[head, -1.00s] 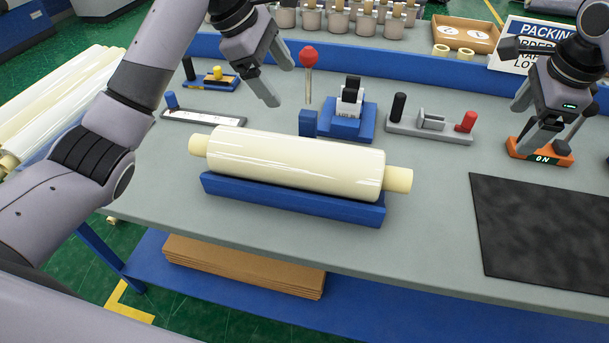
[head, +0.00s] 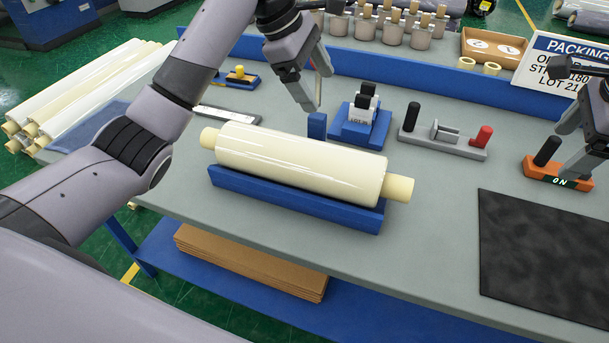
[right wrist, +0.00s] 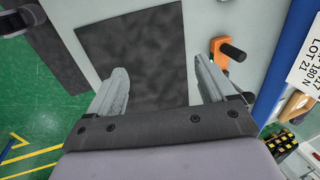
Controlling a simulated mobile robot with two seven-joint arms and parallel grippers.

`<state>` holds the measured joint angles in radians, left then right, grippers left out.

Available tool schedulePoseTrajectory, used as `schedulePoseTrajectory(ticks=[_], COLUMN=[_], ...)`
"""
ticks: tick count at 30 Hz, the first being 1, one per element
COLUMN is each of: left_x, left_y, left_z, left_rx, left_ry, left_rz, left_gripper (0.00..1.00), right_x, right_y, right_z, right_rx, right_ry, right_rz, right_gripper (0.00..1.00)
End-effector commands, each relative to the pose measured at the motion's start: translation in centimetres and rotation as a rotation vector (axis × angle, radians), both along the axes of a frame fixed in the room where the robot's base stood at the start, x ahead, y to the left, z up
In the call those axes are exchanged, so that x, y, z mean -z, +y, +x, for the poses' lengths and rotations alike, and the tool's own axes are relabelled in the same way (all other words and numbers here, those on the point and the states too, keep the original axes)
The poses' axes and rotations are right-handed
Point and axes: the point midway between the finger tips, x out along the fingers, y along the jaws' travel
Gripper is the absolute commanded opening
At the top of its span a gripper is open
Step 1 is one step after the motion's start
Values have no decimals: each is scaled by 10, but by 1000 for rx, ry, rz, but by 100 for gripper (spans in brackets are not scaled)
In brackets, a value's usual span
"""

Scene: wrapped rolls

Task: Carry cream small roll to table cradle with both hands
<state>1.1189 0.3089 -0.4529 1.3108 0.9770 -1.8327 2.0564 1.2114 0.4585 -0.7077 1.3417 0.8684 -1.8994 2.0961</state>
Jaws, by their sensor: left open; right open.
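The cream small roll (head: 300,160) lies lengthwise in the blue table cradle (head: 290,203) at the front of the grey table. Its pale core ends (head: 397,188) stick out on both sides. My left gripper (head: 315,92) is open and empty, above the table behind the roll and apart from it. My right gripper (head: 568,152) is at the right edge of the head view, far from the roll, over the orange-based device. In the right wrist view my right gripper (right wrist: 165,85) is open, with nothing between its fingers; the roll does not show there.
A black mat (head: 548,248) lies right of the cradle; it also shows in the right wrist view (right wrist: 140,55). Behind the roll stand a blue dispenser (head: 361,125), a grey fixture (head: 443,140) and an orange-based device (head: 558,175). More cream rolls (head: 85,90) are stacked at left.

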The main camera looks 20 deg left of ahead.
Motion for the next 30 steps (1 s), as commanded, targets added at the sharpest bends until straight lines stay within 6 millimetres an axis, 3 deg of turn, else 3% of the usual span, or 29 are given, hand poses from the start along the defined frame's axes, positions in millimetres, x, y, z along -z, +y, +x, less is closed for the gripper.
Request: schedulePoseTrajectory(ticks=[9, 15, 22, 30], left_x=[0, 0, 0, 0], left_y=[0, 0, 0, 0], left_z=[0, 0, 0, 0], left_rx=[0, 0, 0, 0], left_ry=[0, 0, 0, 0], left_rz=[0, 0, 0, 0], left_gripper=[83, 83, 83, 83], right_x=[-62, -89, -108, -112], right_y=[1, 2, 3, 3], right_z=[-15, -23, -29, -30], right_rx=[-1, 1, 0, 1], right_ry=[-8, -5, -2, 0], right_rz=[-1, -2, 0, 1], right_gripper=[83, 83, 83, 83])
